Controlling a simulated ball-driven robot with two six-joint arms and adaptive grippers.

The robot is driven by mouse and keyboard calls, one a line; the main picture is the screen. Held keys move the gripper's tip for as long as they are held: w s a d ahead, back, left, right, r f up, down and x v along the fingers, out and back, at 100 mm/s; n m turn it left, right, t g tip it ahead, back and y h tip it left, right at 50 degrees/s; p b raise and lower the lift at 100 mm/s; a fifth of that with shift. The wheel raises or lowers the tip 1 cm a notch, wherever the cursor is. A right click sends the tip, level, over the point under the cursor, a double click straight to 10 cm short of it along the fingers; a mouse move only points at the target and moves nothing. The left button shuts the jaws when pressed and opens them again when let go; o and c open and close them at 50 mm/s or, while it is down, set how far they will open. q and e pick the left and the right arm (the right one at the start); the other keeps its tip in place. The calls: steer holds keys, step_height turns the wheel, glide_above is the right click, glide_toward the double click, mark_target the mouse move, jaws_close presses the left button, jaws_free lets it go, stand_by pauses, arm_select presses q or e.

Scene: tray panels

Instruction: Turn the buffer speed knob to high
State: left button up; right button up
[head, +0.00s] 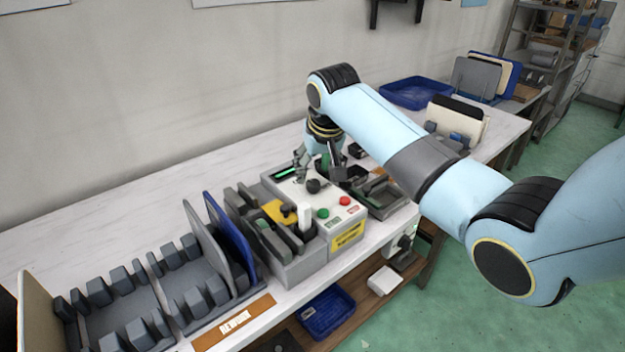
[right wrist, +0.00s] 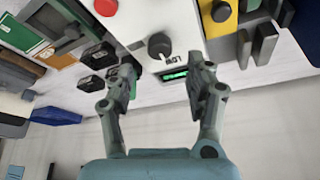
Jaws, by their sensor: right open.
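The speed knob (head: 313,186) is a small black round knob on top of a light grey control box (head: 341,223). In the right wrist view the dark knob (right wrist: 160,45) sits on the white panel, beside upside-down lettering that reads LOW and a lit green display (right wrist: 173,75). My right gripper (head: 318,170) is above the back of the box, near the knob. In the right wrist view my right gripper (right wrist: 165,78) has its two fingers spread apart with nothing between them, and the knob lies just beyond the fingertips. Which way the knob points is hard to tell.
A red button (head: 347,200) and a green button (head: 323,213) stand on the box near the knob. A rack with a blue panel (head: 233,240) is to the left. A grey tray (head: 385,194) is to the right. The bench (head: 120,235) is clear along the back left.

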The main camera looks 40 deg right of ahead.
mark_target(313, 182)
steer(key=x, duration=0.5)
steer(key=shift+w+f, duration=0.1)
steer(key=shift+f, duration=0.2)
jaws_close()
